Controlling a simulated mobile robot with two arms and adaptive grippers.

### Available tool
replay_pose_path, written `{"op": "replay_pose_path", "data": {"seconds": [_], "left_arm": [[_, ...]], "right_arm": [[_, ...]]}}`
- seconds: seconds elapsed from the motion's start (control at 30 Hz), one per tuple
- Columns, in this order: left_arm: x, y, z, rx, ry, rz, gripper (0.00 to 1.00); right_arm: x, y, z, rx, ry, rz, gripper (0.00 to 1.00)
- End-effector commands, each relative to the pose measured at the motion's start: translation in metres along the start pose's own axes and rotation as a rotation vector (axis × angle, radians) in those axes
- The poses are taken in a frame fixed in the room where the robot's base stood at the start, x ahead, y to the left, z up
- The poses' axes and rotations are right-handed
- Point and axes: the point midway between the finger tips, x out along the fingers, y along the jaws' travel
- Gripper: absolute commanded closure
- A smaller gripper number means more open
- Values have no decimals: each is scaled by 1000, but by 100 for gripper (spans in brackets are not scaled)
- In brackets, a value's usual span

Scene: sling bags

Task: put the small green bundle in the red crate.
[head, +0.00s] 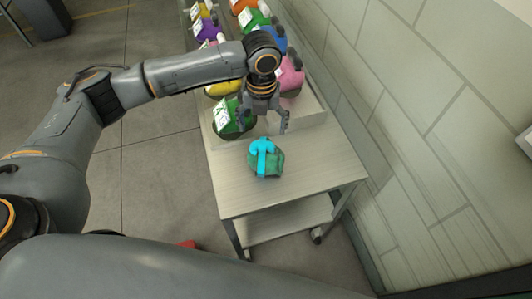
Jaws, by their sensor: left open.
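The small green bundle (274,168), dark green with a bright cyan strap and knot, sits on the bare front part of the pale cart top. My left gripper (264,127) points down with its fingers apart, above and just behind the bundle. It appears empty and apart from the bundle. A small red patch (188,244) on the floor shows past my arm at the lower left; it may be the red crate, mostly hidden. My right gripper is not in view.
A pale tray (309,112) behind the bundle holds several coloured bags, including a larger green bag (229,122) with a white label beside the gripper. The wheeled cart (285,198) stands near a tiled wall on the right. Its front top is clear around the bundle.

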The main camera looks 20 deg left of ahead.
Motion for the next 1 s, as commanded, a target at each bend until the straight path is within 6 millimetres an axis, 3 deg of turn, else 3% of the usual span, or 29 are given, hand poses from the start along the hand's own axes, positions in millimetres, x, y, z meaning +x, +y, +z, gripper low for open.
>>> {"op": "replay_pose_path", "data": {"seconds": [0.13, 0.37, 0.6, 0.9, 0.93, 1.0], "left_arm": [[20, 0, 0, -1, 1, 0, 15], [36, 1, 0, -1, 1, 0, 15], [72, 1, 1, 0, 1, -2, 15], [80, 1, 2, 1, -2, -2, 15], [80, 1, 2, 1, -2, -2, 17], [80, 1, 2, 1, -2, -2, 31]], "right_arm": [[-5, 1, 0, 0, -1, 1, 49], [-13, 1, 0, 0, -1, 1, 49], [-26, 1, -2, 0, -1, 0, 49], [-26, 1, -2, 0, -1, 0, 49], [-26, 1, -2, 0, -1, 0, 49], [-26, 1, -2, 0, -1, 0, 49]]}}
